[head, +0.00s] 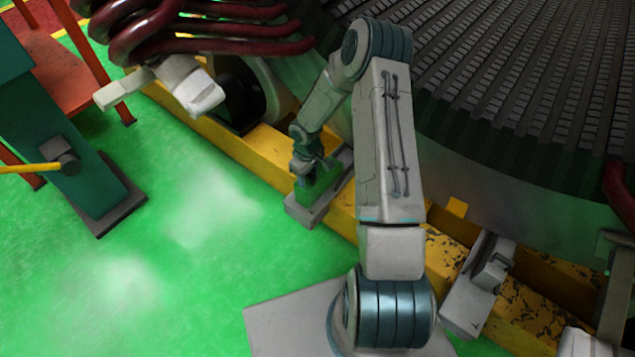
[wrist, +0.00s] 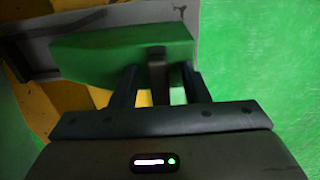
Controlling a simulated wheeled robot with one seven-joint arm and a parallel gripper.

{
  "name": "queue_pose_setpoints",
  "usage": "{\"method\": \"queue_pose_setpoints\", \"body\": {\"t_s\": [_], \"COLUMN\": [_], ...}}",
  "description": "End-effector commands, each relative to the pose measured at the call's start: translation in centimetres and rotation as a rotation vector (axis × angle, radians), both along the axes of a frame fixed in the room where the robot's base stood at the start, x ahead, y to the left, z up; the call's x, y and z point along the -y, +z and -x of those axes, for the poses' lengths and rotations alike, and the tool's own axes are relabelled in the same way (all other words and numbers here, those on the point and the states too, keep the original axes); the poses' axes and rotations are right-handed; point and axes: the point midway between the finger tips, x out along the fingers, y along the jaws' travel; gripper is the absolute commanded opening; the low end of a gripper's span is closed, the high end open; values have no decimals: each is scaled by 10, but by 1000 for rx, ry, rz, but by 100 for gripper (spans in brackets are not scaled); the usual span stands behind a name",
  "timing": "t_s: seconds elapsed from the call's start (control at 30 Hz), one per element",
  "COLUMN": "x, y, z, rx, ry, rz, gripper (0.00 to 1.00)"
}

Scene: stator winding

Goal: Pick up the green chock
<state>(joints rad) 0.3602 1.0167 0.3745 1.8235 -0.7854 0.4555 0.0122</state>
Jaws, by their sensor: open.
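The green chock (head: 314,186) sits on a grey block beside the yellow beam in the head view, just below my gripper (head: 313,166). In the wrist view the green chock (wrist: 110,55) is a long green block lying across the upper part of the picture. My gripper (wrist: 158,88) is open, with its two dark fingers reaching to the chock's near edge towards its right end. A narrow dark upright piece (wrist: 158,68) shows between the fingers, against the chock. I cannot tell whether the fingers touch the chock.
The grey block (head: 301,212) under the chock stands against the yellow beam (head: 235,144). The large ribbed stator (head: 520,70) rises behind. Dark red coils (head: 200,35) overhang at upper left. A teal post (head: 65,160) stands at left. The green floor (head: 180,270) is clear at lower left.

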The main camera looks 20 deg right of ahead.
Motion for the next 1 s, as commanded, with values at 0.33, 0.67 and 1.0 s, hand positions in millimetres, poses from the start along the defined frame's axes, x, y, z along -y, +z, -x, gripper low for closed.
{"method": "queue_pose_setpoints", "body": {"t_s": [0.33, 0.67, 1.0], "x": [0, 0, 1], "y": [1, 9, 72], "z": [0, -1, -1], "rx": [0, 2, 4], "ry": [0, -1, -2], "rz": [0, 0, 1], "gripper": [0, 0, 0]}}
